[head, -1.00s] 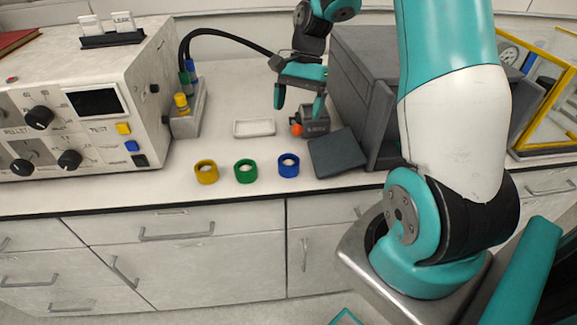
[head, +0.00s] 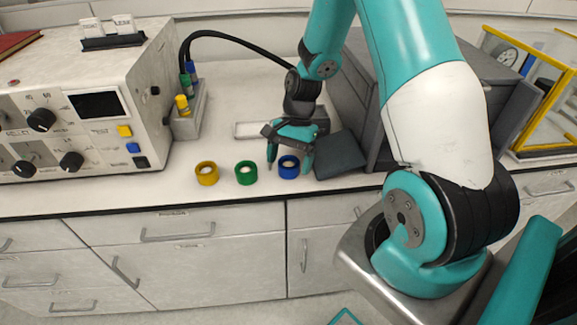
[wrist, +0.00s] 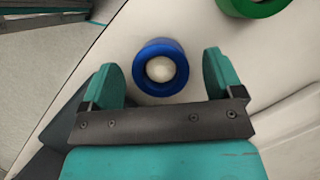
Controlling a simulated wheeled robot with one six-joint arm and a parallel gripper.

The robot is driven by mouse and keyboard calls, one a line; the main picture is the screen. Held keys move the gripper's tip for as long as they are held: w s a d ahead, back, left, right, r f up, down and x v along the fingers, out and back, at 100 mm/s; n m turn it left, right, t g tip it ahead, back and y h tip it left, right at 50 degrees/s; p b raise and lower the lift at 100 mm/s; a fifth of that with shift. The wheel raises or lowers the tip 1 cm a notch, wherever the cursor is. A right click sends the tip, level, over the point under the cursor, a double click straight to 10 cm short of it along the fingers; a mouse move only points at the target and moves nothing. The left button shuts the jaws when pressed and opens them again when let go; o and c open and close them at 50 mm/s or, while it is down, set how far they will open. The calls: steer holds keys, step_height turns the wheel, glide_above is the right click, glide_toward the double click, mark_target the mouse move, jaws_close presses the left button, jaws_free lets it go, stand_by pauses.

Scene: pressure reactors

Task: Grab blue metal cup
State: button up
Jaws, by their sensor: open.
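The blue metal cup (head: 288,172) stands upright on the white bench near its front edge, at the right end of a row of three cups. In the wrist view the blue cup (wrist: 143,60) holds a pale round content and lies between and just ahead of the two fingertips. My gripper (head: 289,160) is open and empty, low over the bench at the blue cup, with a finger on either side of it in the head view. In the wrist view my gripper's teal fingers (wrist: 162,72) are apart, and I cannot tell whether either touches the cup.
A green cup (head: 246,172) stands close to the left of the blue one, with a yellow cup (head: 207,173) beyond it. A dark flat plate (head: 339,155) lies close to the right, before the dark box (head: 420,95). A white control unit (head: 85,95) stands at left.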

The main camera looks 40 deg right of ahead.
steer(key=c, duration=1.1)
steer(key=shift+r, duration=0.1)
